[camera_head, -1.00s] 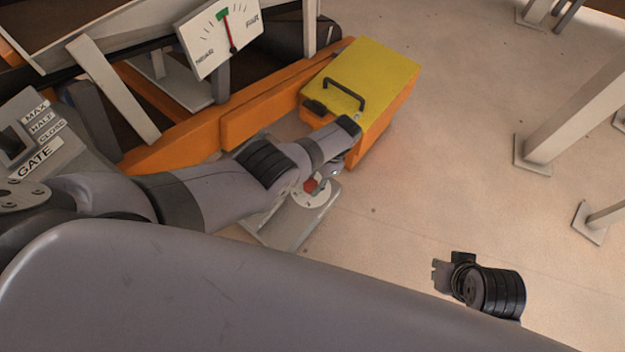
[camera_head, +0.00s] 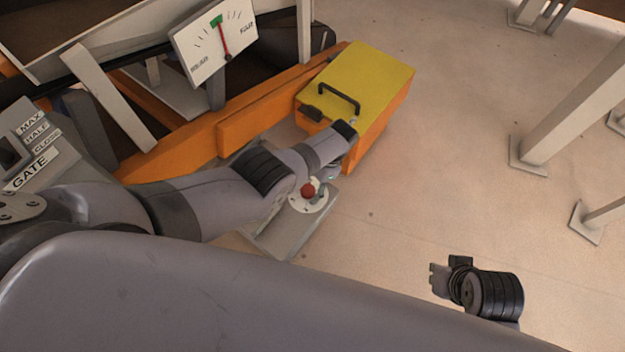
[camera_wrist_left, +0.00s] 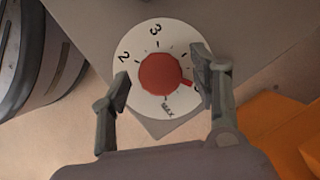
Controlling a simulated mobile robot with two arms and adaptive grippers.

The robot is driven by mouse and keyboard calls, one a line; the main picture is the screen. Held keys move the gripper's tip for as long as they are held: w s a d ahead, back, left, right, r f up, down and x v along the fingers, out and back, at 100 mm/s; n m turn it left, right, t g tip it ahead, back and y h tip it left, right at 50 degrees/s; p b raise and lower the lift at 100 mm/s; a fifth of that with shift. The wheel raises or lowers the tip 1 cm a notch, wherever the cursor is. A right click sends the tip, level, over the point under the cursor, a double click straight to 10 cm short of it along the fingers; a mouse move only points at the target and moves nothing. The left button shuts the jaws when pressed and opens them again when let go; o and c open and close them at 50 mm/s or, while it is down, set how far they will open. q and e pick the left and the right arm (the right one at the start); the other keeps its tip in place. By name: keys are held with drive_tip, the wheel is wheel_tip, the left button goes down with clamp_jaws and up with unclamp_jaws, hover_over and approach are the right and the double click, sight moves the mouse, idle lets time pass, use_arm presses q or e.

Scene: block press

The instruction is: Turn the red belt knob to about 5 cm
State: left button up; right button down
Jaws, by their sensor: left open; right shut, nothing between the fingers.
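The red knob (camera_head: 308,190) sits on a round white dial on a grey pedestal (camera_head: 290,236). In the left wrist view the red knob (camera_wrist_left: 160,73) has a small pointer at its right, slightly down, near the right finger. The dial (camera_wrist_left: 153,108) shows 2, 3 and MAX; the marking by the pointer is partly hidden. My left gripper (camera_wrist_left: 160,71) is open, with one finger on each side of the knob and a gap at the left. In the head view my left gripper (camera_head: 326,178) is partly hidden by its wrist. My right gripper (camera_head: 437,281) is shut and empty, away from the knob.
A gauge (camera_head: 213,40) has its red needle near a green mark. A yellow-topped orange box (camera_head: 370,80) with a black handle stands just behind the dial. A GATE panel (camera_head: 30,165) is at left. Light posts (camera_head: 570,110) stand at right. The floor between is clear.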

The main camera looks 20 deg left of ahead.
use_arm(q)
drive_tip(key=v, duration=1.2)
drive_tip(key=shift+f, duration=0.15)
